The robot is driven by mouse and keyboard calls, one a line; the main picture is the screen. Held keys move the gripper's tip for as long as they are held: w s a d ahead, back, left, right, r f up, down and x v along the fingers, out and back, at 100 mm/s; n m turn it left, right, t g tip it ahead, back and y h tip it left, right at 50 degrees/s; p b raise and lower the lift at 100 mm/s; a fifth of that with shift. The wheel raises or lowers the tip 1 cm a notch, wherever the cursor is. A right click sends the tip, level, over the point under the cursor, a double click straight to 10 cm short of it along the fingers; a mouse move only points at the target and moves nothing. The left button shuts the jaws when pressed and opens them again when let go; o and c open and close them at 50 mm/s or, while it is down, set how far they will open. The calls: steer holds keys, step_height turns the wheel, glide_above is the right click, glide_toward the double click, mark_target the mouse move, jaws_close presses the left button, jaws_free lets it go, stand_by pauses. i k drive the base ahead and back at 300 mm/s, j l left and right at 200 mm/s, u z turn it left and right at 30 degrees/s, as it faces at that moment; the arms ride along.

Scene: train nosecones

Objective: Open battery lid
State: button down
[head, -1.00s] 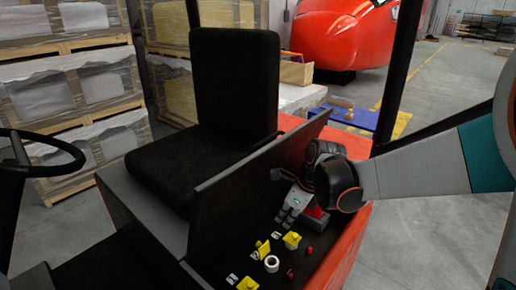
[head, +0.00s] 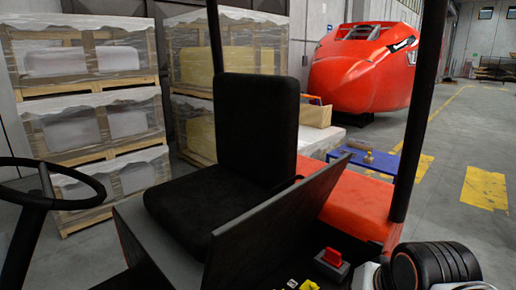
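The battery lid (head: 268,232), a flat dark panel, stands up steeply beside the black seat in the head view. To its right, a red connector or switch (head: 332,257) on a grey base shows at the bottom edge. Parts of yellow caps (head: 308,286) show beside it, and the rest of the battery top is cut off by the frame. A black ringed joint of my arm shows at the lower right, right of the red connector. My gripper is outside the picture, so its opening and contact cannot be seen.
The black seat (head: 252,133) and steering wheel (head: 48,184) are left of the lid. Dark posts (head: 424,110) rise on the vehicle. Wrapped pallets (head: 90,120) stand behind. A blue platform (head: 375,160) and red train nosecone (head: 362,75) are beyond. Floor at right is clear.

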mark_target(238, 247)
steer(key=u, duration=2.25)
steer(key=k+l+z, duration=0.2)
steer(key=l, duration=0.2)
steer(key=k+l+z, duration=0.2)
steer(key=i+z, duration=0.1)
steer(key=i, duration=0.2)
